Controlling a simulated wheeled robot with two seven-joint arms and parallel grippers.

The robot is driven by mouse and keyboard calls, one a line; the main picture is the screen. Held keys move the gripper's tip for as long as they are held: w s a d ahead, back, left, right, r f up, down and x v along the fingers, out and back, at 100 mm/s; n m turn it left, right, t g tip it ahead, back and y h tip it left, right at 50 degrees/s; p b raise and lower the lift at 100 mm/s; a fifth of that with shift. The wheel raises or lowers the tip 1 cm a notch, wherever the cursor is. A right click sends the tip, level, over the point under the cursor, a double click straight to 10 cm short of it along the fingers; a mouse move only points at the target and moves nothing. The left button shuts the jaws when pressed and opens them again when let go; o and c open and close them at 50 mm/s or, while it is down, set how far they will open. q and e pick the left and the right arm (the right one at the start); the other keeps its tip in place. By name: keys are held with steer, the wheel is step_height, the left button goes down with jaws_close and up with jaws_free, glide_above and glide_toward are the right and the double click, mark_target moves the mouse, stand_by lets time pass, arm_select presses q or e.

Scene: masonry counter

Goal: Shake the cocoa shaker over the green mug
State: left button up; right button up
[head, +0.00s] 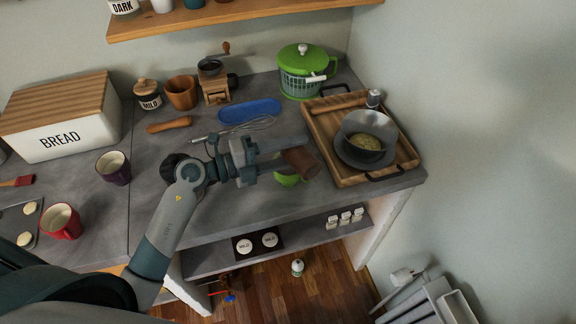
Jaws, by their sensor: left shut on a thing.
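The brown cocoa shaker (302,163) is held by my left gripper (285,156) over the counter. It is tilted well over, nearly on its side, with its far end to the right. The green mug (287,180) is just below the shaker in the picture, and the gripper and shaker hide most of it. I cannot tell how high the shaker is above the mug or whether any cocoa falls. My right gripper is not in view.
Right of the shaker, a wooden tray (336,152) holds a grey bowl (352,124). A whisk (235,130), blue dish (250,111) and green salad spinner (302,70) stand behind. A purple mug (113,169) and red mug (62,222) are left. The counter front is clear.

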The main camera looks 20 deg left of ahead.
arm_select(q)
steer(key=m+b, duration=0.2)
steer(key=f+b, duration=0.1)
steer(key=shift+s+d+m+y, duration=0.2)
steer(key=shift+d+m+y, duration=0.05)
steer(key=shift+m+y, duration=0.15)
steer(key=shift+r+p, duration=0.5)
steer(key=shift+p, duration=0.15)
step_height(320, 180, up, 3)
steer(key=m+y+p, duration=0.1)
steer(key=m+p, duration=0.3)
steer(key=p, duration=0.1)
steer(key=shift+d+y, duration=0.1)
steer(key=shift+y, duration=0.3)
steer(key=shift+s+f+m+y+p, duration=0.1)
steer(key=shift+f+m+y+p, duration=0.3)
steer(key=shift+m, duration=0.5)
steer(key=shift+d+r+m+t+p, duration=0.1)
steer(key=shift+r+m+t+p, duration=0.3)
steer(key=shift+r+p, duration=0.5)
steer(key=shift+s+f+m+y, duration=0.1)
steer(key=shift+f+m+y, duration=0.5)
steer(key=shift+f+m, duration=0.25)
steer(key=m, duration=0.1)
steer(key=m+t+y, duration=0.1)
steer(key=shift+f+m+b, duration=0.25)
steer(key=shift+m+b, duration=0.1)
steer(key=shift+b, duration=0.05)
